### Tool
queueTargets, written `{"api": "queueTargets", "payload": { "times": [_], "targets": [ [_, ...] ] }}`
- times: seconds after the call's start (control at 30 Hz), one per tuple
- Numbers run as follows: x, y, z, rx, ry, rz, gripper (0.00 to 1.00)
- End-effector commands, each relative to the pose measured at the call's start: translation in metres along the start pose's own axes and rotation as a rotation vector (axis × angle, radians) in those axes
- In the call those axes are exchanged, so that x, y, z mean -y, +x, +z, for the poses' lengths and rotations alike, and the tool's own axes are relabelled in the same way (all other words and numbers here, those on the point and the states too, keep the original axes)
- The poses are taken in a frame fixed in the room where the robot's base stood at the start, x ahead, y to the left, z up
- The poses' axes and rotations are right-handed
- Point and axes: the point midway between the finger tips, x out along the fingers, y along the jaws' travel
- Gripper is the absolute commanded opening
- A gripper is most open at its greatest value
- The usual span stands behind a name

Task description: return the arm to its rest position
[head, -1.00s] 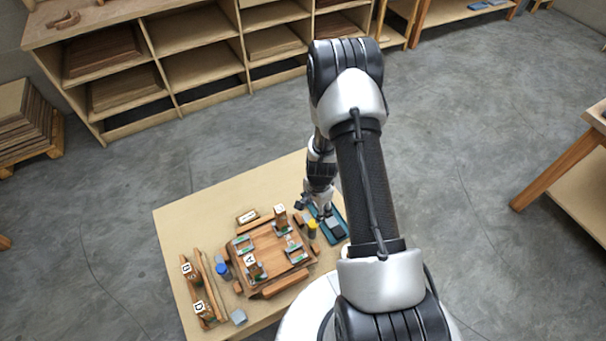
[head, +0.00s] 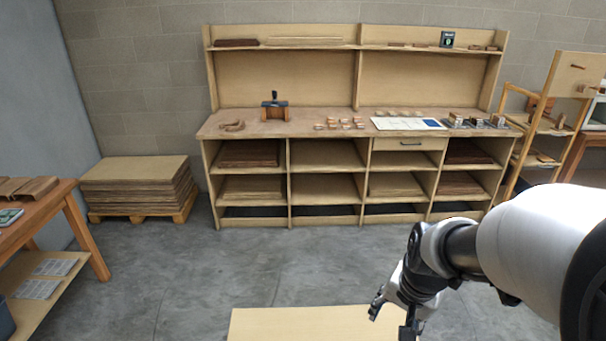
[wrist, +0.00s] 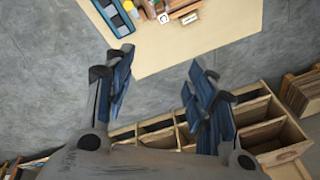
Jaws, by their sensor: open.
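My gripper (head: 392,312) is in the lower right of the head view, at the end of my white and black arm, above the far right part of the table (head: 300,325). In the wrist view my gripper (wrist: 157,88) shows two blue-padded fingers spread wide apart with nothing between them. The table (wrist: 215,30) lies beyond the fingers, with a corner pointing down between them. The gripper is apart from the table and from everything on it.
A blue tray (wrist: 110,15) and wooden pieces (wrist: 178,10) are at the table's edge in the wrist view. A shelf unit (head: 325,180) stands along the back wall. A board stack (head: 140,185) and a side bench (head: 35,225) are at left. Grey floor (head: 200,270) between is clear.

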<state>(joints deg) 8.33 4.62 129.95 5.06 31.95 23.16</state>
Motion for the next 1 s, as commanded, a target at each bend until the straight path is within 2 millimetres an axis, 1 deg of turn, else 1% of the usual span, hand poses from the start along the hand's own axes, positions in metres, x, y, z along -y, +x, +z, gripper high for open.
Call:
{"api": "queueTargets", "payload": {
  "times": [0.03,0.1,0.2,0.3,0.4,0.5,0.63,0.73,1.0],
  "targets": [
    [0.002,-0.024,0.010,-0.021,-0.058,-0.013,0.51],
    [0.001,-0.050,0.026,-0.040,-0.139,-0.022,0.51],
    [-0.004,-0.083,0.050,-0.068,-0.252,-0.031,0.51],
    [-0.013,-0.110,0.076,-0.097,-0.364,-0.038,0.51],
    [-0.023,-0.129,0.101,-0.123,-0.463,-0.040,0.51],
    [-0.032,-0.141,0.119,-0.145,-0.538,-0.041,0.51],
    [-0.041,-0.148,0.134,-0.161,-0.600,-0.038,0.51],
    [-0.044,-0.150,0.138,-0.166,-0.618,-0.038,0.51],
    [-0.044,-0.150,0.138,-0.166,-0.619,-0.037,0.51]
  ]
}}
